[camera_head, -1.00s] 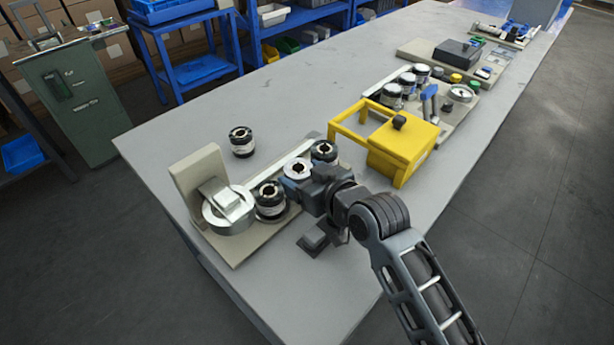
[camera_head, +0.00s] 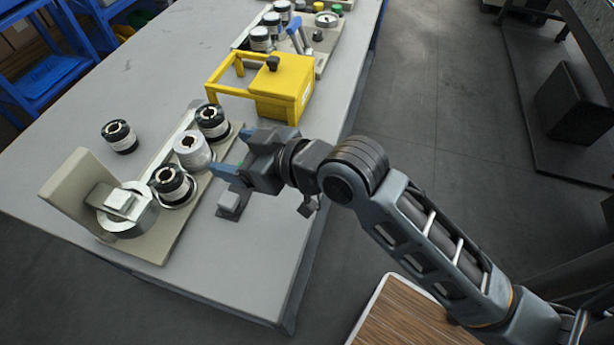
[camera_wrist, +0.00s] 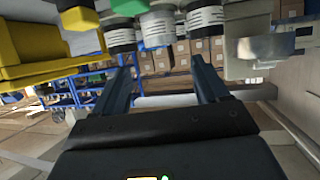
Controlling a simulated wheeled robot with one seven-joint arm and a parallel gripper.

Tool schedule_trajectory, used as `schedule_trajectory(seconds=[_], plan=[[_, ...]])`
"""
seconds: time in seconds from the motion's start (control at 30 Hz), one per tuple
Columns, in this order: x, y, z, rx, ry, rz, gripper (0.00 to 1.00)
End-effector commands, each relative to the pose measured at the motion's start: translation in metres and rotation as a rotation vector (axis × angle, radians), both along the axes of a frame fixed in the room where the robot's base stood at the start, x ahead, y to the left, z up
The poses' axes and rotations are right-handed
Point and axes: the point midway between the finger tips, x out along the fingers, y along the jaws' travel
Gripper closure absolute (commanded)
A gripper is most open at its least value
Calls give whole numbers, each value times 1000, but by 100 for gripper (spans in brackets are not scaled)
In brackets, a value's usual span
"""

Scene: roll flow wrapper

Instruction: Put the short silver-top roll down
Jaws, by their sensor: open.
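The silver-top roll (camera_head: 193,150) stands upright on the beige base plate (camera_head: 160,240), between two black-topped rolls, the near one (camera_head: 172,185) and the far one (camera_head: 212,122). My gripper (camera_head: 236,156) is open and empty, to the right of the silver-top roll and apart from it. In the wrist view the fingers (camera_wrist: 160,78) are spread, with the silver-top roll (camera_wrist: 158,28) beyond the gap between them. Its top is hard to make out there.
A yellow frame block (camera_head: 283,85) stands behind my gripper. Another black-topped roll (camera_head: 120,137) stands alone on the grey table (camera_head: 85,110). A large silver roller (camera_head: 128,215) and an upright beige plate (camera_head: 75,190) are at the near left. A small grey block (camera_head: 232,204) lies below my gripper.

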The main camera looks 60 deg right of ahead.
Motion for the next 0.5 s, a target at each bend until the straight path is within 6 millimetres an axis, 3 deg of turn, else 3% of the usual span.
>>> schedule_trajectory(seconds=[0.17,0.27,0.37,0.5], plan=[[-2,0,-1,-1,1,-2,26],[-14,-1,-8,-2,3,-12,26],[-41,-2,-19,-3,0,-35,26],[-95,-4,-31,-9,-15,-72,26]])
